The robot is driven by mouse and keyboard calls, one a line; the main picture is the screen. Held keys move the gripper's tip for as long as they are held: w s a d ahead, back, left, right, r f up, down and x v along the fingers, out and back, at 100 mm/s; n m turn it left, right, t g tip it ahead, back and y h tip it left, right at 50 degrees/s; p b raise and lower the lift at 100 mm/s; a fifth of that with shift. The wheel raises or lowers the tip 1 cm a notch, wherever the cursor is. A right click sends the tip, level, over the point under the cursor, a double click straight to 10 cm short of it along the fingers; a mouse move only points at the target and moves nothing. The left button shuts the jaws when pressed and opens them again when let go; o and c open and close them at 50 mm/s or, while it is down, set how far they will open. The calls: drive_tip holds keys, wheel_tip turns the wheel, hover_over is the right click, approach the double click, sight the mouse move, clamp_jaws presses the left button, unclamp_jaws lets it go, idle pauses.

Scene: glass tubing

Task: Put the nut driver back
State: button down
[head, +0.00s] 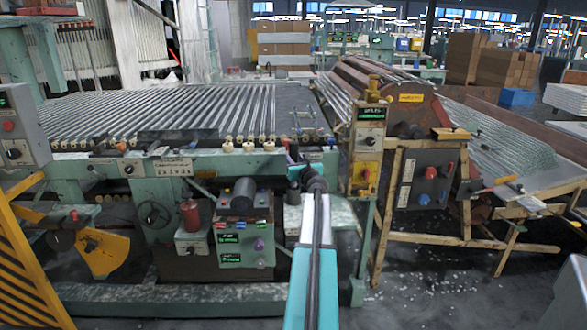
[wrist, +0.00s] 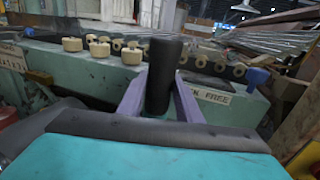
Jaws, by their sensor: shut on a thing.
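In the wrist view my gripper (wrist: 160,98) has its two purple fingers closed on a black cylinder, which looks like the handle of the nut driver (wrist: 164,66). The handle stands upright between the fingers, in front of the green machine frame. Its lower end is hidden behind my wrist, so I cannot tell whether it touches anything. In the head view my gripper (head: 300,170) is at the front right edge of the green machine, and my arm hides most of it.
The green machine (head: 180,165) carries a bed of glass tubes (head: 180,112) and a row of pale rollers (wrist: 100,47). A yellow control post (head: 366,150) stands close to the right of my gripper. An orange-handled tool (head: 504,180) lies on the right bench.

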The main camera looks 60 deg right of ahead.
drive_tip(key=shift+f+b, duration=0.45)
drive_tip(key=shift+f, duration=1.35)
drive_tip(key=shift+f+b, duration=0.5)
drive_tip(key=c, duration=1.6)
unclamp_jaws()
drive_tip(key=shift+f, duration=0.1)
drive_tip(key=shift+o, duration=0.2)
